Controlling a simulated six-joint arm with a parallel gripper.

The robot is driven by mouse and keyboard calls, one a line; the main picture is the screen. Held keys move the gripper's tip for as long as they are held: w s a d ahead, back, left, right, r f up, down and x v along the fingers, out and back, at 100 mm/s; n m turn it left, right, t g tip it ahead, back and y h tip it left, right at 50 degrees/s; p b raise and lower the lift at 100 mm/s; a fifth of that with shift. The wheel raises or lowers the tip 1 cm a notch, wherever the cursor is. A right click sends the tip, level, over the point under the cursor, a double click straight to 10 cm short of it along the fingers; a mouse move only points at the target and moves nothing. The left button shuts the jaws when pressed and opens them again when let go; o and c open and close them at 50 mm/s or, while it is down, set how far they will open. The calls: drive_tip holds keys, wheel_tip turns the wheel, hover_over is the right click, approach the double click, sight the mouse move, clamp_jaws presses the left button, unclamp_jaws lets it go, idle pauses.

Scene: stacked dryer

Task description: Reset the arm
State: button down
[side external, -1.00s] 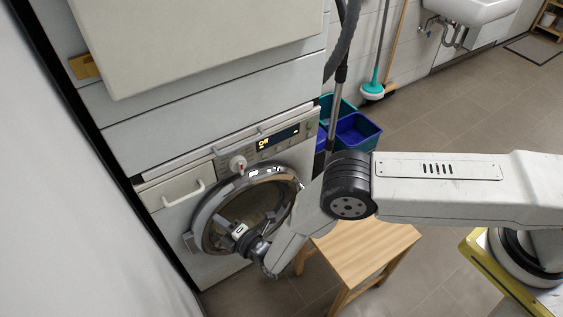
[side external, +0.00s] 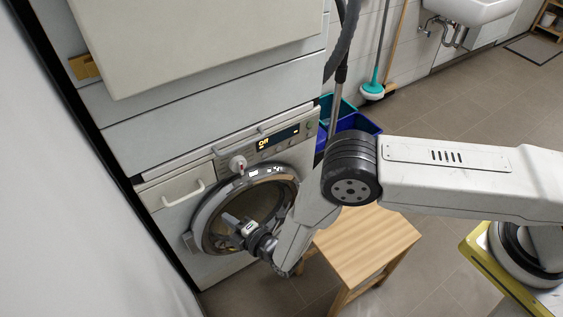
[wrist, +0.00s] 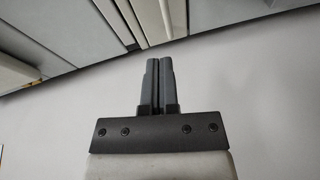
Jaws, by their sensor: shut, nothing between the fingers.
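My gripper (side external: 230,219) is in front of the round door (side external: 206,205) of the lower machine (side external: 222,270) in the side external view. It points to the left, across the dark door glass. In the wrist view my gripper (wrist: 158,62) has its two dark fingers side by side and shut, with nothing between them. I cannot tell the exact gap between the gripper and the door.
A wooden stool (side external: 365,245) stands below my arm. Blue and teal bins (side external: 357,123) and a mop (side external: 373,88) stand right of the machine. A drawer handle (side external: 186,195) and a knob (side external: 238,163) stick out above the door. Open floor lies to the right.

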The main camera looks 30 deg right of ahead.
drive_tip(key=w+d+r+m+g+h, duration=0.35)
drive_tip(key=d+r+m+g, duration=0.5)
drive_tip(key=d+r, duration=0.7)
drive_tip(key=s+d+r+m+g, duration=0.1)
drive_tip(key=s+d+r+m, duration=0.1)
drive_tip(key=s+d+m, duration=0.2)
drive_tip(key=s+d+r+m+g+h, duration=0.1)
drive_tip(key=s+d+r+m+g, duration=0.1)
drive_tip(key=s+d, duration=0.6)
drive_tip(key=s+d+r+m+g, duration=0.2)
drive_tip(key=s+d+r+m, duration=0.2)
drive_tip(key=s, duration=0.4)
drive_tip(key=d+m, duration=0.1)
drive_tip(key=d, duration=0.1)
drive_tip(key=shift+d+m+h, duration=0.3)
drive_tip(key=shift+m+h, duration=0.05)
drive_tip(key=shift+r, duration=0.1)
